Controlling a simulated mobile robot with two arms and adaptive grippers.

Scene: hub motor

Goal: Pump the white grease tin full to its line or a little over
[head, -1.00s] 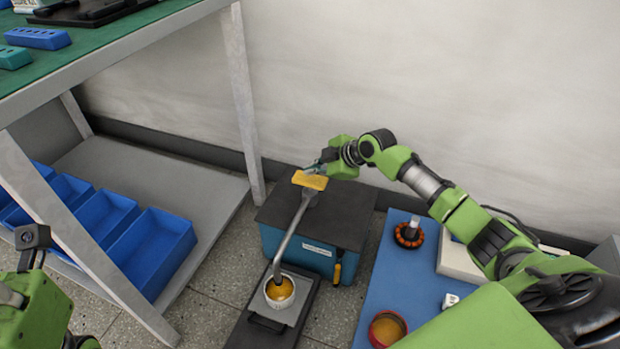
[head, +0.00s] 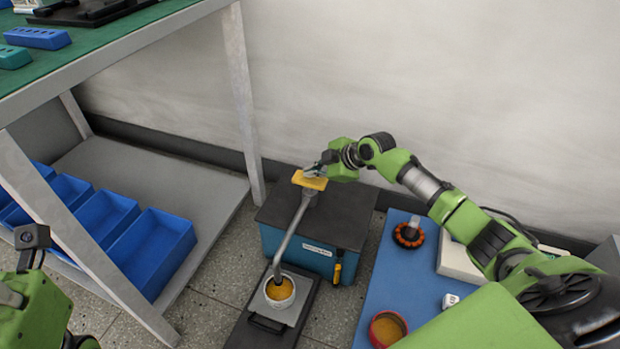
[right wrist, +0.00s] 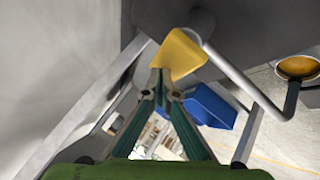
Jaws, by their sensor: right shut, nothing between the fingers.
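The white grease tin (head: 280,293) stands on a dark tray under the pump's spout and holds amber grease; the line on it is too small to make out. The tin also shows at the right edge of the right wrist view (right wrist: 298,68). The pump is a teal box with a dark top (head: 345,216), a grey bent spout pipe (head: 292,237) and a yellow pump head (head: 309,180). My right gripper (head: 318,171) is shut and empty, its tips at the yellow head. In the right wrist view the tips (right wrist: 161,84) meet the head's edge (right wrist: 182,54); whether they press cannot be told.
A blue mat (head: 377,290) right of the pump holds a red tin of amber grease (head: 388,328) and an orange-ringed part (head: 409,235). A workbench (head: 180,25) with blue bins (head: 153,253) on its lower shelf stands left. A wall is behind.

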